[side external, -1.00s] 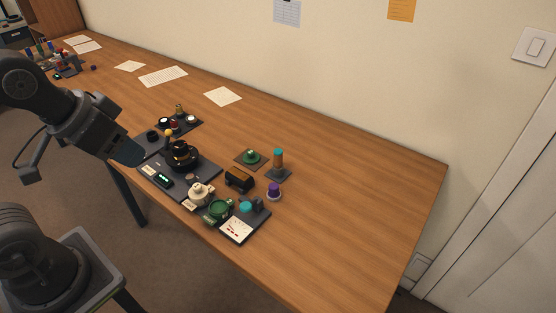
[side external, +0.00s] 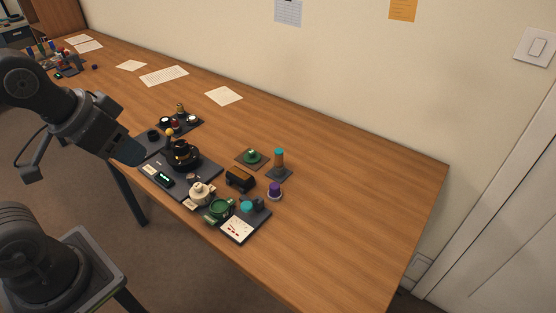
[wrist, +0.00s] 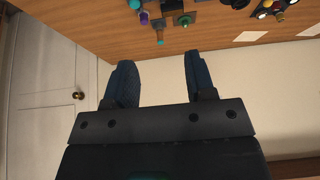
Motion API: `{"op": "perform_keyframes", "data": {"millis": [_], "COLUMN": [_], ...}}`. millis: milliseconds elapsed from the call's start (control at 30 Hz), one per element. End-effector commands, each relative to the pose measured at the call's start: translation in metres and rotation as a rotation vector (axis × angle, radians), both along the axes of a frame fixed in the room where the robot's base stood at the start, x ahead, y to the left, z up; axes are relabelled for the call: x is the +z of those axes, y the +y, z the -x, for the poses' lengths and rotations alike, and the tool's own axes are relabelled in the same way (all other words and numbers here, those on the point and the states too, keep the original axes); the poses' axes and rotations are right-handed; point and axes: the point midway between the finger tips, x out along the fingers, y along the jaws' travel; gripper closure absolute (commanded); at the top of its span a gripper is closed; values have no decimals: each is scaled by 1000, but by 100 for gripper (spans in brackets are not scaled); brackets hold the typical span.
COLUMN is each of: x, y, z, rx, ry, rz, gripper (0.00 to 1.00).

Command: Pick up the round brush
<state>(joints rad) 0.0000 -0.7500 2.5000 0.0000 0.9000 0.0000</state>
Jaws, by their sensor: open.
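I cannot tell for certain which piece is the round brush. The likeliest is an upright tan cylinder with a teal top (side external: 278,160), standing on a small dark base right of the middle. It shows in the wrist view (wrist: 159,35) beyond my fingers. A short purple-topped piece (side external: 274,190) stands just in front of it, also visible in the wrist view (wrist: 144,18).
Dark mats (side external: 205,169) hold a black lens-like piece (side external: 184,154), a cream pot (side external: 200,192) and a green ring piece (side external: 219,209). A green knob (side external: 251,156) and a black-brown block (side external: 240,178) stand near the tan cylinder. The table's right side is clear.

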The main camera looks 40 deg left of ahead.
Motion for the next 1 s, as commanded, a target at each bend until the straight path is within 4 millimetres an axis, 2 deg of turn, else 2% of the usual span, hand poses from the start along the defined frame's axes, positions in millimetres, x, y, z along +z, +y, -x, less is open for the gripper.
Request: {"op": "perform_keyframes", "data": {"millis": [267, 367, 667, 767, 867, 1000], "x": [0, 0, 4, 14, 27, 38], "y": [0, 0, 0, -1, -3, -6], "z": [0, 0, -6, -23, -53, -104], "rx": [0, 0, 25, 100, 226, 441], "ry": [0, 0, 8, 34, 75, 137], "rz": [0, 0, 13, 53, 115, 206], "gripper": [50, 43, 43, 43, 43, 43]}}
